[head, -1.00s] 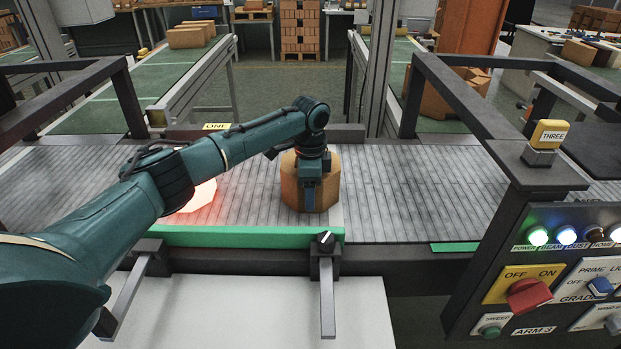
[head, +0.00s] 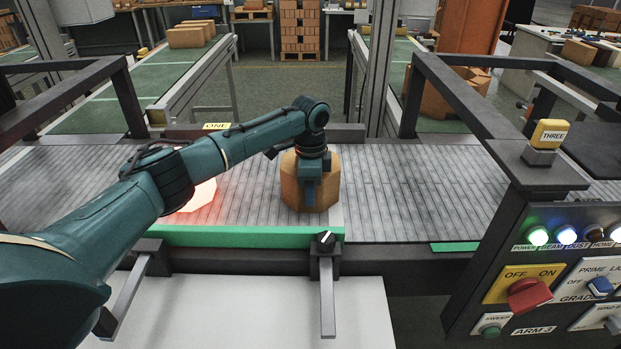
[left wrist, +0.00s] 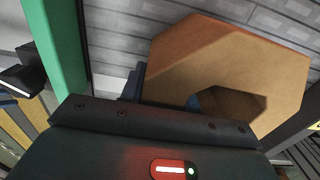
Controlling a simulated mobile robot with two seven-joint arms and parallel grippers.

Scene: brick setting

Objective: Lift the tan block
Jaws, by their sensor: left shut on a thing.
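The tan block (head: 327,181) is a many-sided block on the grey slatted conveyor (head: 400,200). My left gripper (head: 309,198) points down over it and is shut on it, covering part of its front side. In the left wrist view the block's top (left wrist: 240,65) fills the upper right, with a dark hollow or shadow in it beside the gripper. The fingertips are mostly hidden there by the gripper's own body. The block looks upright, and I cannot tell any gap beneath it. My right gripper is not in view.
A glowing reddish-white patch (head: 196,196) lies on the conveyor left of the block, under my left arm. A green rail (head: 240,237) runs along the near edge. A control panel (head: 545,280) stands at the right. The conveyor right of the block is clear.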

